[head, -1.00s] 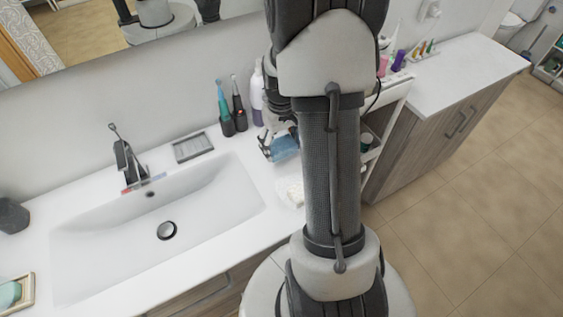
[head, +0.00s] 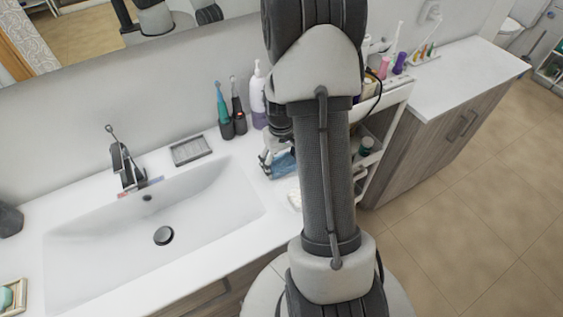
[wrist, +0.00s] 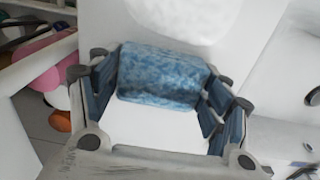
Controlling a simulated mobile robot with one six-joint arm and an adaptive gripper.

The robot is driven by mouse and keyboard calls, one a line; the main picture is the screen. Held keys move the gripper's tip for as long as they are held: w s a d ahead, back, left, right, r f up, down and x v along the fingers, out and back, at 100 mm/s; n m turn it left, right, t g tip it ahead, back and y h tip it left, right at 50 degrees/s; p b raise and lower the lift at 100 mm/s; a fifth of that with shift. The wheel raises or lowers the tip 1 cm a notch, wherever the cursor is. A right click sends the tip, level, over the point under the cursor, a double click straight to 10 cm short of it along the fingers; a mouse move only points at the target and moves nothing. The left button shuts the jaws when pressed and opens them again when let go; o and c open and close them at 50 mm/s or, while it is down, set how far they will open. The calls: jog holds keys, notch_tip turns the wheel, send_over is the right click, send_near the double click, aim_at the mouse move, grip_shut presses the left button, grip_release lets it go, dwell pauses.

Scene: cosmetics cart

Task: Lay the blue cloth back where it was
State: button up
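The blue cloth (wrist: 160,78) is a mottled, folded bundle that spans the gap between the two fingers of my gripper (wrist: 165,72) in the wrist view. Both fingers meet its sides, so my gripper is shut on it. In the head view the cloth (head: 284,165) shows low over the white counter (head: 262,200), right of the sink. My gripper (head: 268,160) is partly hidden there by my own arm. I cannot tell whether the cloth touches the counter.
The sink (head: 200,200) lies to the left. A soap tray (head: 191,150), two electric toothbrushes (head: 226,128) and a pump bottle (head: 258,100) stand along the wall. A white item (head: 295,198) lies in front of the cloth. The cart (head: 392,105) stands to the right.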

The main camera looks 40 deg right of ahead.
aim_at(281, 162)
jog(key=o, duration=0.4)
notch_tip(281, 162, up, 12)
jog(key=p, duration=0.4)
jog(key=s+a+r+n+t, duration=0.1)
jog(key=s+a+r+t, duration=0.15)
jog(key=a+r, duration=1.05)
jog(key=s+a+r, duration=0.1)
jog(key=s+a, duration=0.2)
jog(key=s, duration=0.1)
jog(key=s+a+r+n+t, duration=0.1)
jog(key=s+a+r, duration=0.1)
jog(key=s+a, duration=0.2)
jog(key=s+a+r+t, duration=0.1)
jog(key=s+a+r, duration=0.1)
jog(key=s+a, duration=0.1)
jog(key=shift+s+a+n, duration=0.3)
jog(key=shift+s, duration=0.3)
jog(key=shift+f+b, duration=0.6)
jog(key=shift+b, duration=0.3)
